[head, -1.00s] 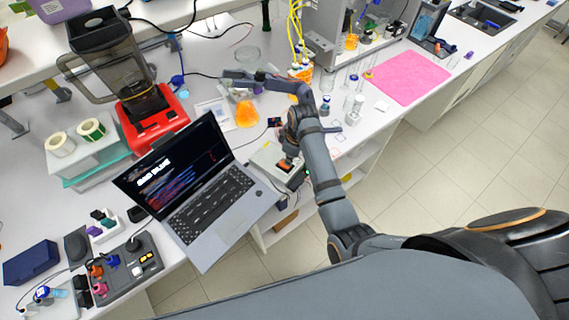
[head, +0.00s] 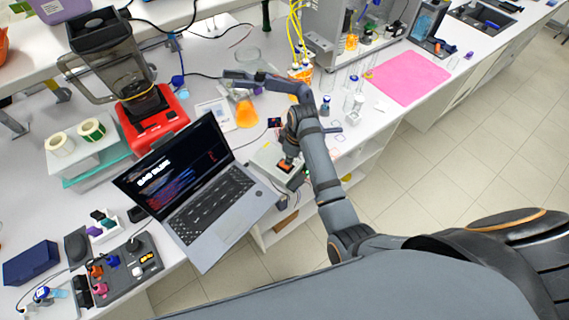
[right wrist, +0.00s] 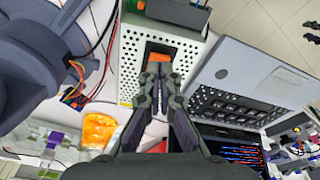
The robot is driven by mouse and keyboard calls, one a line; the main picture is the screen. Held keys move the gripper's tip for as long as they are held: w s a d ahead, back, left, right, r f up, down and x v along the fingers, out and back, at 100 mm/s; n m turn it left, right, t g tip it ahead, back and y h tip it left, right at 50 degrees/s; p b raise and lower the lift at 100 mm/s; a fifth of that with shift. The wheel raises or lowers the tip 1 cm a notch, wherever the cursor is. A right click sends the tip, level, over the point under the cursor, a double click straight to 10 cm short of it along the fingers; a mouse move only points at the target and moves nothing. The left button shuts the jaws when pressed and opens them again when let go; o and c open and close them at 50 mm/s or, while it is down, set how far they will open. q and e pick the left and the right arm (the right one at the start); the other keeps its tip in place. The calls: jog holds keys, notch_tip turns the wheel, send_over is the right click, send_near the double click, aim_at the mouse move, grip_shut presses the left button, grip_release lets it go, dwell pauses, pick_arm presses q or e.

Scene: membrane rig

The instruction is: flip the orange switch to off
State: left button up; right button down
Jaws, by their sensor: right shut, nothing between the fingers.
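The orange switch (head: 286,167) sits in a dark frame on a light box (head: 268,158) at the bench's front edge, right of the laptop. In the right wrist view the orange rocker (right wrist: 158,58) shows just past my fingertips, on the perforated white box (right wrist: 130,62). My right gripper (right wrist: 161,72) is shut and empty. Its tips are at the near edge of the switch and cover part of it; I cannot tell whether they touch it or which way the rocker is tilted. In the head view the right gripper (head: 290,146) is close to the switch. My left gripper is not in view.
An open laptop (head: 208,195) stands close to the left of the box. An orange item (head: 247,113) lies behind. A red-based machine (head: 150,120) stands at the left. A pink mat (head: 408,76) and small glassware (head: 354,104) are to the right.

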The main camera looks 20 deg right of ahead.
jog(key=shift+f+b, duration=0.35)
jog(key=shift+f, duration=0.7)
dwell(0.5)
notch_tip(320, 180, up, 3)
jog(key=shift+f+p, duration=0.1)
jog(key=shift+p, duration=0.9)
jog(key=shift+r, duration=2.15)
